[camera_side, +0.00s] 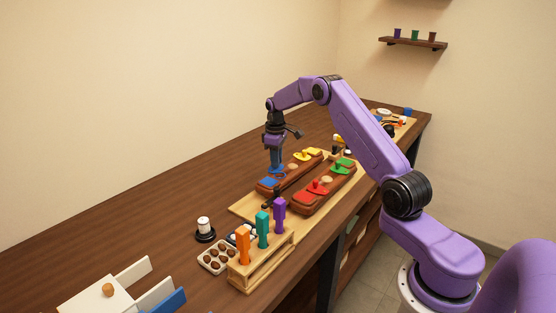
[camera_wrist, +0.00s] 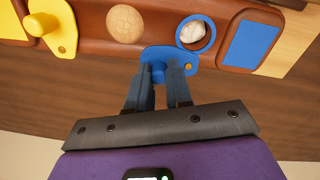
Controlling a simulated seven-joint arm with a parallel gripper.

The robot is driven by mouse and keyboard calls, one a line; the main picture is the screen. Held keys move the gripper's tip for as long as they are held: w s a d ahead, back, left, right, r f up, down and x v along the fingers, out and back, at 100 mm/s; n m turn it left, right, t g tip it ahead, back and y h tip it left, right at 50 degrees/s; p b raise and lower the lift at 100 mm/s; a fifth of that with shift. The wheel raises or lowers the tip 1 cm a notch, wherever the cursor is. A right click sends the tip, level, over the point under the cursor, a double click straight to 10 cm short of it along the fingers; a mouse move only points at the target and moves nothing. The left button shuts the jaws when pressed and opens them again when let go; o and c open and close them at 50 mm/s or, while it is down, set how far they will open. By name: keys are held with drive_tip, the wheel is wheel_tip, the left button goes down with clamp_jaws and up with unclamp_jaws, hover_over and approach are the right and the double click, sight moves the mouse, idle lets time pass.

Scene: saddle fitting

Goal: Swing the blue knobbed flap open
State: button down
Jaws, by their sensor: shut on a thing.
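The blue knobbed flap (camera_wrist: 172,55) lies on a long brown block (camera_wrist: 75,30) in the wrist view, swung to the side of a blue-ringed round hole (camera_wrist: 195,33). The hole shows open, with a whitish ball-like thing (camera_wrist: 194,31) inside. My gripper (camera_wrist: 160,75) is shut on the flap's knob, its two fingers either side of it. In the side view my gripper (camera_side: 276,166) points down at the far brown block, and the flap is mostly hidden by its fingers.
A blue pad (camera_wrist: 251,43) lies right of the hole; a pale round thing (camera_wrist: 125,24) and a yellow knobbed flap (camera_wrist: 50,27) lie left. A second block (camera_side: 325,190) with red and green flaps stands close by. A rack (camera_side: 260,262) with coloured handles stands in front.

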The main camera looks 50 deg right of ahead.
drive_tip(key=shift+w+n, duration=0.2)
drive_tip(key=shift+n, duration=0.3)
drive_tip(key=shift+r, duration=0.1)
drive_tip(key=c, duration=1)
unclamp_jaws()
drive_tip(key=shift+c, duration=0.2)
wheel_tip(320, 180, up, 17)
drive_tip(key=shift+s+a+r, duration=0.15)
drive_tip(key=shift+a, duration=0.25)
drive_tip(key=shift+a, duration=0.1)
